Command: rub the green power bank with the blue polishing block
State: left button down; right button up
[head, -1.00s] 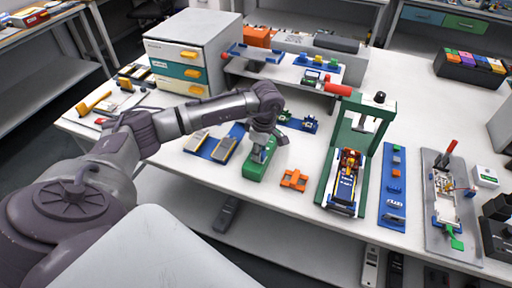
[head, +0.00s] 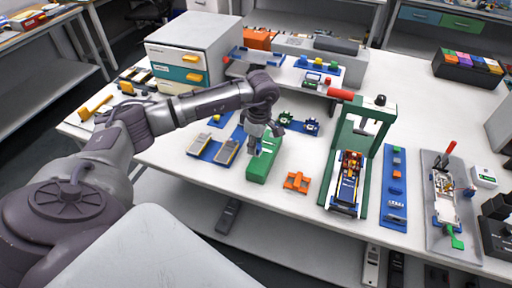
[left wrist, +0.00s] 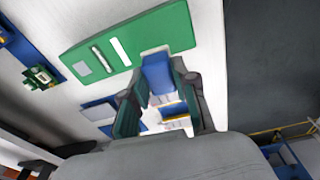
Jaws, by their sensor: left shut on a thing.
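The green power bank (head: 259,172) lies flat on the white table near its front edge. It also shows in the left wrist view (left wrist: 88,47), with a white bar and a grey patch on its face. My left gripper (head: 261,149) is over the far part of the power bank. In the left wrist view its fingers are closed around the blue polishing block (left wrist: 157,72), whose end points at the power bank's edge. I cannot tell whether block and power bank touch. The block is mostly hidden in the head view. My right gripper is not in view.
Blue trays with grey cells (head: 212,149) lie left of the power bank, and an orange piece (head: 297,182) lies right of it. A green press frame (head: 331,178) stands further right. Small blue holders (head: 311,126) sit behind. A drawer cabinet (head: 216,45) stands at the back left.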

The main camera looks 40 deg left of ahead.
pick_arm(q)
notch_tip(320, 180, up, 2)
jog(key=shift+a+p, duration=0.1)
jog(key=shift+p, duration=0.3)
jog(key=shift+r, duration=0.4)
jog(key=shift+r+p, duration=0.55)
jog(key=shift+r, duration=0.25)
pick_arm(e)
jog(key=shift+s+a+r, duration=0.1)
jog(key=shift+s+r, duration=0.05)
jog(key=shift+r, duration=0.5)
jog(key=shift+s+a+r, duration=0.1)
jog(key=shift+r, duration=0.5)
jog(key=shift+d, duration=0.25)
